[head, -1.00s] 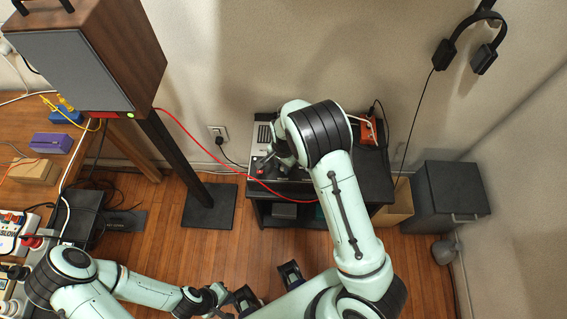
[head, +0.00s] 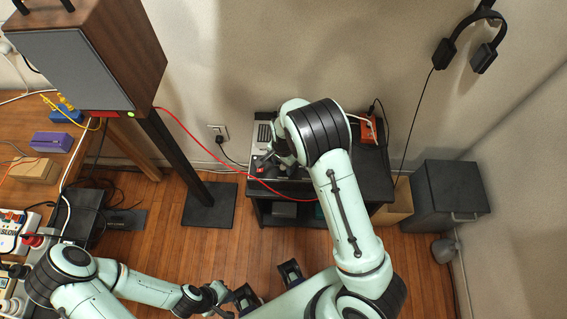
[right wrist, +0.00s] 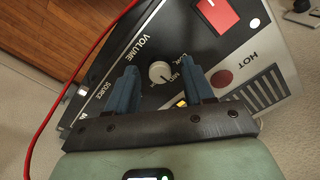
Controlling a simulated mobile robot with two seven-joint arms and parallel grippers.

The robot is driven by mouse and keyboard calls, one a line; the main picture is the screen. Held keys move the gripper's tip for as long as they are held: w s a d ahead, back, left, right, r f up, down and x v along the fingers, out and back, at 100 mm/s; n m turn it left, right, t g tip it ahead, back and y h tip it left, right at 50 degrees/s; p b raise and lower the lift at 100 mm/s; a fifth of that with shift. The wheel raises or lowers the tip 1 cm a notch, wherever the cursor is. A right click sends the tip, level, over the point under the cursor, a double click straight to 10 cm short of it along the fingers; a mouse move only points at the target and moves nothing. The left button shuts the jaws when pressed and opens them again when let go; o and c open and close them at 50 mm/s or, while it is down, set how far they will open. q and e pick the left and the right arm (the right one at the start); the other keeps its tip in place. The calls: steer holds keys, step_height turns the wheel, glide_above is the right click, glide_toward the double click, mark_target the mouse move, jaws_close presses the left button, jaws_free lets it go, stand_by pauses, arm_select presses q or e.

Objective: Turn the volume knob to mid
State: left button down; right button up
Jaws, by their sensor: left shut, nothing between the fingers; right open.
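The volume knob (right wrist: 160,72) is a small, pale round knob on a dark panel (right wrist: 118,75) lettered VOLUME, LOW and MID in the right wrist view. A dark mark on it appears to point to the lower right, toward the MID lettering. My right gripper (right wrist: 167,82) is open, with its blue fingers on either side of the knob. I cannot tell whether they touch it. In the head view my right gripper (head: 266,164) is over the device on the dark stand, and my arm hides the knob. My left gripper (head: 220,292) is shut and empty at the bottom, far from the panel.
A red cable (head: 192,135) runs from the speaker (head: 95,60) past the right gripper and crosses the stand's front (head: 350,188). A red square button (right wrist: 217,10) and a HOT label are near the knob. An orange box (head: 368,130) stands at the stand's back right.

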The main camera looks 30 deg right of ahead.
arm_select(q)
steer(key=shift+w+r+p, duration=0.3)
steer(key=shift+r+p, duration=0.2)
steer(key=shift+r, duration=0.05)
steer(key=shift+w+r+p, duration=0.3)
steer(key=shift+r+p, duration=0.15)
steer(key=shift+r, duration=0.1)
arm_select(e)
step_height(320, 180, up, 13)
steer(key=shift+r, duration=0.15)
